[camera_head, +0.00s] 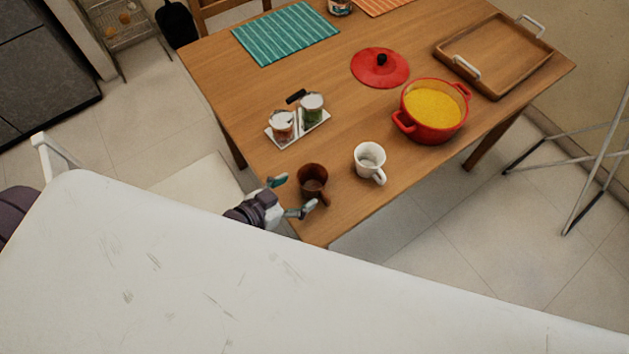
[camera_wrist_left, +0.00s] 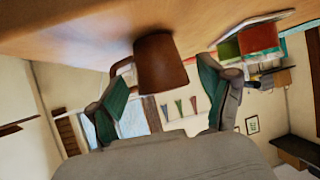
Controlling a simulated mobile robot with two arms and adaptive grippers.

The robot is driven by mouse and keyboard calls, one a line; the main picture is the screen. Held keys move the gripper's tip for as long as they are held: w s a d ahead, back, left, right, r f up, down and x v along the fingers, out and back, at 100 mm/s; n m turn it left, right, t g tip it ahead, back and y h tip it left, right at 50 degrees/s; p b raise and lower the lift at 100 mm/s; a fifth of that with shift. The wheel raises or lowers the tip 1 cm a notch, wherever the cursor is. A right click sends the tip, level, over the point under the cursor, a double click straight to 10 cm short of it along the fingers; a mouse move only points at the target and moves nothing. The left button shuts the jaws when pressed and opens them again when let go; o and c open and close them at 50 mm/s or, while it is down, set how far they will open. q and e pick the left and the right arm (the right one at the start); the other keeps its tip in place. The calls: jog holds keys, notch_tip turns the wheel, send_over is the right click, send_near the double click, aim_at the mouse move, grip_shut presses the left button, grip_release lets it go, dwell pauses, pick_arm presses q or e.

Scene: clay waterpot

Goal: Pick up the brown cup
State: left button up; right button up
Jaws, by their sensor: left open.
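The brown cup (camera_head: 311,177) stands on the wooden table (camera_head: 345,110) near its front left corner, with its handle toward the lower right. My left gripper (camera_head: 292,197) is open just left of the cup, with one finger behind it and one in front. In the left wrist view the cup (camera_wrist_left: 160,62) shows upside down between the two open fingers of the gripper (camera_wrist_left: 160,100), with its handle toward the left finger. I cannot tell whether either finger touches the cup. My right gripper is not in view.
A white mug (camera_head: 369,161) stands just right of the cup. A white tray with two jars (camera_head: 297,128) lies behind it. A red pot (camera_head: 433,113), a red lid (camera_head: 380,68) and a wooden tray (camera_head: 494,54) are further back. A white surface (camera_head: 250,280) fills the foreground.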

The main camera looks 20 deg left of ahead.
aim_at(303, 190)
pick_arm(q)
jog(key=x, duration=0.5)
jog(key=shift+w+d+f+p, duration=0.2)
jog(key=shift+d+f+p, duration=0.05)
jog(key=shift+f+p, duration=0.05)
jog(key=c, duration=1)
